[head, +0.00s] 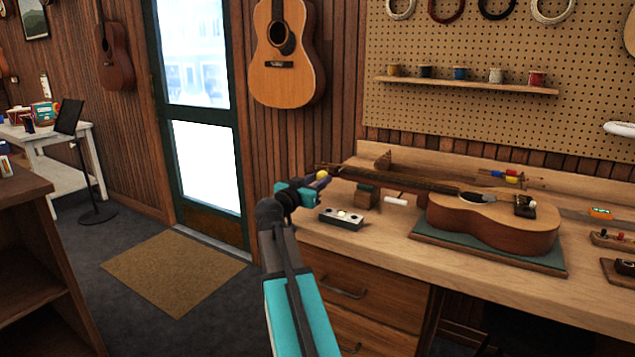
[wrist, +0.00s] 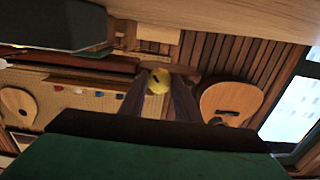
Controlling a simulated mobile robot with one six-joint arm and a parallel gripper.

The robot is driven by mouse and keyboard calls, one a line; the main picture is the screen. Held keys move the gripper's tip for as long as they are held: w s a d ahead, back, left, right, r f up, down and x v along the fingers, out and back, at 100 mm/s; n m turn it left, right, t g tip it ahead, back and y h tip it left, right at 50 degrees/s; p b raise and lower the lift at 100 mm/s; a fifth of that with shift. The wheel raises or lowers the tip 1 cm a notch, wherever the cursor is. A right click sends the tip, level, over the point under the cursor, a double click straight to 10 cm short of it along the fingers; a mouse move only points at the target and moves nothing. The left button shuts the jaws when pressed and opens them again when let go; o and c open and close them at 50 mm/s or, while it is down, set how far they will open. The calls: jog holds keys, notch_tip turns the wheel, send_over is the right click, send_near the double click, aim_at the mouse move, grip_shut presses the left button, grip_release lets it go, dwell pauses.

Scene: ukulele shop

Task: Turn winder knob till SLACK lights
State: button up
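A ukulele (head: 478,222) lies on a green mat (head: 447,247) on the bench, its neck pointing left. A yellow winder knob (head: 323,175) is at the headstock end and shows in the wrist view (wrist: 159,80). My gripper (head: 314,183) reaches it from the left. In the wrist view its two dark fingers (wrist: 159,88) stand either side of the knob and appear to close on it. A small indicator box (head: 341,218) with round lamps sits in front of the headstock. Its middle lamp looks pale and bright; labels are too small to read.
A wooden block (head: 367,196) stands under the neck, with a white roll (head: 396,201) beside it. Small tools (head: 505,176) lie behind the ukulele. A device with a green display (head: 600,213) is at right. The bench front edge is close to my arm.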

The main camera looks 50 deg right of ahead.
jog(key=c, duration=0.3)
jog(key=shift+a+f, duration=0.1)
jog(key=shift+a, duration=0.2)
jog(key=shift+c, duration=0.3)
jog(key=shift+s+d, duration=0.1)
jog(key=shift+d, duration=0.2)
